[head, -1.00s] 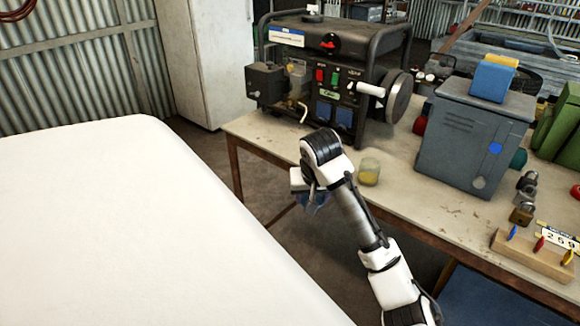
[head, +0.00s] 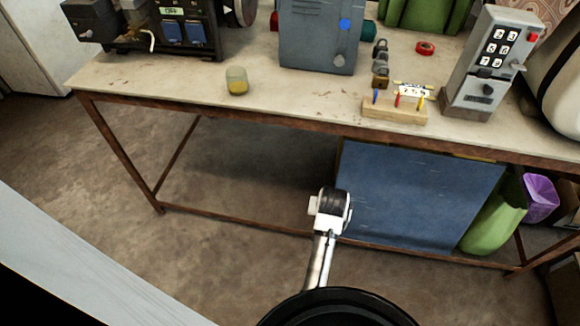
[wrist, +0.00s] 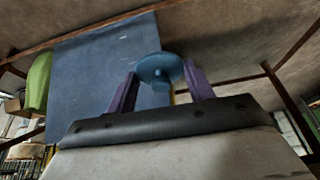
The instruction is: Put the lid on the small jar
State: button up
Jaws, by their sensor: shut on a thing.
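The small jar (head: 237,80) is clear glass with something yellow in it. It stands upright and open near the front edge of the workbench in the head view. In the wrist view my gripper (wrist: 161,88) has its two purple fingers shut on a round blue lid (wrist: 160,66), with the lid's stem between them. In the head view the end of my arm is in front of the bench and below its top, right of the jar and well apart from it. The fingers and lid are hidden there.
The workbench (head: 190,88) carries a generator (head: 180,32) at left, a grey metal box (head: 318,35) right of the jar, padlocks (head: 380,65), a wooden block with coloured pegs (head: 395,110) and a keypad box (head: 488,65). A blue panel (head: 415,195) stands under the bench. Bench top around the jar is clear.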

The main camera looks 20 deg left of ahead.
jog(key=d+f+m+h, duration=0.1)
jog(key=d+f+m, duration=0.1)
jog(key=d+f, duration=0.7)
jog(key=shift+w+d+f, duration=0.2)
jog(key=shift+w+d, duration=0.05)
jog(key=shift+d, duration=0.6)
jog(key=shift+w+r, duration=0.15)
jog(key=shift+w, duration=0.05)
jog(key=shift+a, duration=0.15)
